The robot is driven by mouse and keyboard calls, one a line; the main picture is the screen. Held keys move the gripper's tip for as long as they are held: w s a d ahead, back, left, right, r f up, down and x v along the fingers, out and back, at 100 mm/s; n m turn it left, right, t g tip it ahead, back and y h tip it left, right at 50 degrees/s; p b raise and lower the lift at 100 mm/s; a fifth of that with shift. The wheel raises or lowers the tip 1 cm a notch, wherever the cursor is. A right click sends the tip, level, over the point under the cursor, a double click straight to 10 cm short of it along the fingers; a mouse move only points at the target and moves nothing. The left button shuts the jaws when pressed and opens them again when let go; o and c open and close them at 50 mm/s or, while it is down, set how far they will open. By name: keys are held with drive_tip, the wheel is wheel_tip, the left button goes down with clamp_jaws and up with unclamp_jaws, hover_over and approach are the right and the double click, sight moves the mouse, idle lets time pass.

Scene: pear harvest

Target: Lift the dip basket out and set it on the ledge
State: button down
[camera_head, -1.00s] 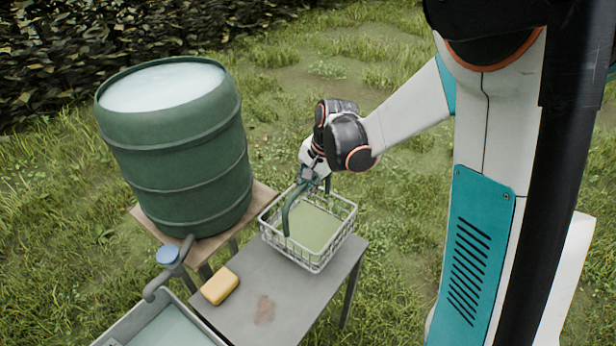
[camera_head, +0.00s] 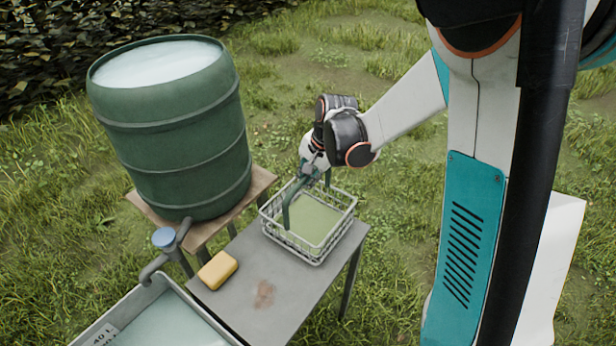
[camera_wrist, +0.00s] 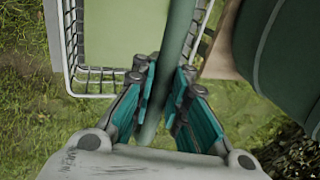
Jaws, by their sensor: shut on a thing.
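The dip basket (camera_head: 323,249) is a pale wire basket with a flat green bottom and a green arched handle (camera_head: 287,212). It is at the far end of the grey ledge (camera_head: 290,290), level or nearly so. I cannot tell whether its base touches the ledge all round. My gripper (camera_head: 312,172) is above the basket's far side, shut on the handle. In the wrist view my gripper's teal fingers (camera_wrist: 163,100) are on both sides of the green handle bar (camera_wrist: 180,30), and the basket rim (camera_wrist: 66,62) shows at the upper left with grass below it.
A yellow sponge (camera_head: 217,270) and a brown stain (camera_head: 264,294) are on the ledge's near part. A trough of water (camera_head: 208,318) stands at the lower left, under a blue-capped tap (camera_head: 165,240). A green barrel (camera_head: 175,135) stands on a wooden stand left of the basket.

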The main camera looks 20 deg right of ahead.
drive_tip(key=shift+f+b, duration=0.45)
drive_tip(key=shift+b, duration=0.05)
idle(0.4)
drive_tip(key=c, duration=1.5)
unclamp_jaws()
